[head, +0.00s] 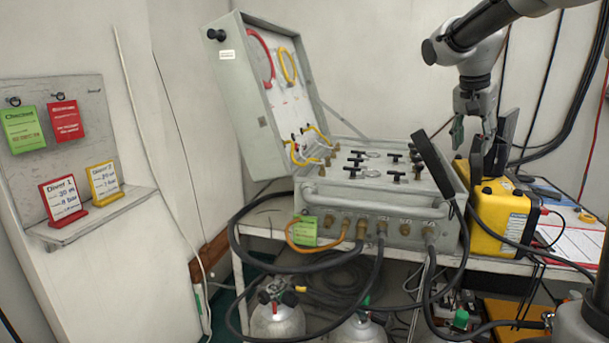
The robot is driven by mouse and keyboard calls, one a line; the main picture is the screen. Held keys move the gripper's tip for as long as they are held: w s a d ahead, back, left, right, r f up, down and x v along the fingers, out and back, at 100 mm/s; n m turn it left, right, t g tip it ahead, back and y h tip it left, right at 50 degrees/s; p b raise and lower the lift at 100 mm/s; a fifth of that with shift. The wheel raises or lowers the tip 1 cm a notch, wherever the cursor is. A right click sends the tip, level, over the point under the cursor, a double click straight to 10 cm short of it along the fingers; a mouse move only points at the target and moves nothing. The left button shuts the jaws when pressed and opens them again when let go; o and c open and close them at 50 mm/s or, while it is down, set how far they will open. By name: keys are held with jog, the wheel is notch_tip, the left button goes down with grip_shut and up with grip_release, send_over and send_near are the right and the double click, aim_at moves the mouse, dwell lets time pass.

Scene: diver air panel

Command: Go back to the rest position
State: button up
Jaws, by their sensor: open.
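My gripper (473,134) hangs from my arm at the upper right, fingers pointing down. Its jaws are open and I see nothing held between them. It is in front of the wall, above the right end of the grey air panel (372,217) and the left part of the yellow box (497,215). Dark upright parts on the yellow box overlap the fingers in the picture, so I cannot tell how close they are.
The panel's open lid (240,100) stands at the left. The panel and yellow box sit on a white table (262,217) with hoses hanging over its front. Gas cylinders (277,318) stand below.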

jog(key=s+a+f+n+y, duration=0.1)
jog(key=s+f+n, duration=0.1)
jog(key=s, duration=0.8)
jog(key=s+a+f+n+t+y, duration=0.1)
jog(key=s+a+f+n, duration=0.1)
jog(key=s, duration=0.8)
jog(key=s+a+f+n+y, duration=0.1)
jog(key=s+f+n, duration=0.3)
jog(key=s, duration=0.5)
jog(key=shift+s+a+n+t, duration=0.4)
jog(key=shift+n, duration=0.5)
jog(key=shift+d, duration=0.1)
